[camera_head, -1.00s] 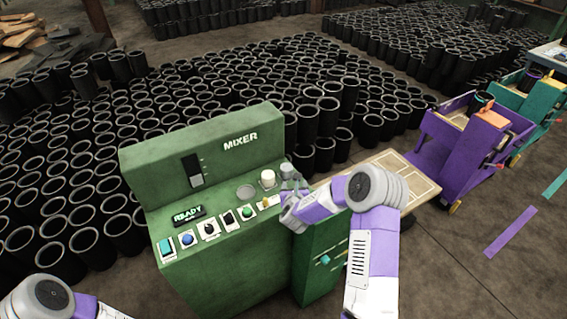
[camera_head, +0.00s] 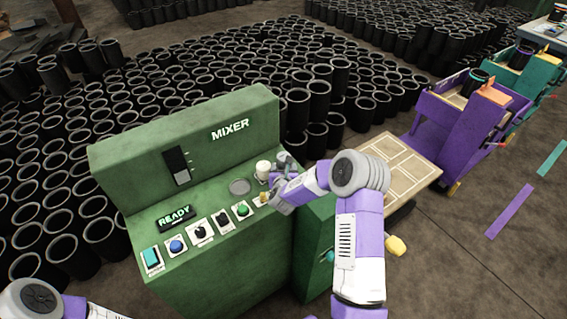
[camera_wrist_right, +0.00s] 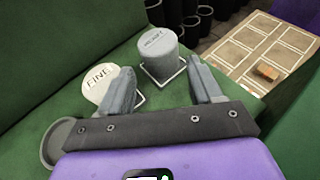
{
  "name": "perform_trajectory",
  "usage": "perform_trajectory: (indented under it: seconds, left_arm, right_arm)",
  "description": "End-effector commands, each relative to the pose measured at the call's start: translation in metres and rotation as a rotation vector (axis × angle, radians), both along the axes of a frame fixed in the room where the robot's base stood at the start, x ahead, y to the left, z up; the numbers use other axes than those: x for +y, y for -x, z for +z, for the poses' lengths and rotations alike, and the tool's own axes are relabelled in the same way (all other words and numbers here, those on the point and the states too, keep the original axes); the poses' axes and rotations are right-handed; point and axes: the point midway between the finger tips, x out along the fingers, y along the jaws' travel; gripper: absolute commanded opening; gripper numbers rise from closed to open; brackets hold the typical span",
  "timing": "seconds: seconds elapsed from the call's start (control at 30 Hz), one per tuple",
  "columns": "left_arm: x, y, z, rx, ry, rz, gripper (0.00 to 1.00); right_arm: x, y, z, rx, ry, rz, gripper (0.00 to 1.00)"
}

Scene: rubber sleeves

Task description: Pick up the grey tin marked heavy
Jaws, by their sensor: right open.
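The grey tin marked heavy (camera_wrist_right: 158,55) stands upright on a pale-edged square pad on the green mixer's ledge, its lettered top facing up. My right gripper (camera_wrist_right: 162,70) is open and empty in the right wrist view. Its two fingers point toward the tin, one on each side of its line, with the tin just beyond the tips. In the head view my right gripper (camera_head: 282,174) is over the ledge's right end, and I cannot clearly separate the grey tin from its fingers. My left gripper is out of view; only part of that arm shows at lower left.
A white tin marked fine (camera_wrist_right: 99,83) stands close beside the left finger; it shows in the head view (camera_head: 263,171). A round grey dish (camera_wrist_right: 62,142) is set in the ledge. The mixer's back panel (camera_head: 190,140) rises behind. A wooden tray top (camera_head: 400,165) lies to the right.

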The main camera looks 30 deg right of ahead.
Motion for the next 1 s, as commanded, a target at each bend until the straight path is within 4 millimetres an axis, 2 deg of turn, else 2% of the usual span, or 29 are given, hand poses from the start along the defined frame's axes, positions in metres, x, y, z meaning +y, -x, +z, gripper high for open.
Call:
perform_trajectory:
  seconds: [0.27,0.53,0.9,1.0]
  left_arm:
    - [0.000,0.000,0.003,0.000,0.000,0.000,0.00]
    - [0.000,0.000,0.006,0.000,0.000,0.000,0.00]
    - [0.000,0.000,0.007,0.000,0.000,0.000,0.00]
    - [0.000,0.000,0.007,0.000,0.000,0.000,0.00]
  right_arm:
    - [-0.009,-0.017,-0.007,0.000,0.000,0.001,0.64]
    - [-0.025,-0.043,-0.020,-0.001,0.001,0.001,0.64]
    - [-0.029,-0.049,-0.023,0.001,0.001,0.003,0.64]
    - [-0.029,-0.049,-0.023,0.001,0.001,0.003,0.49]
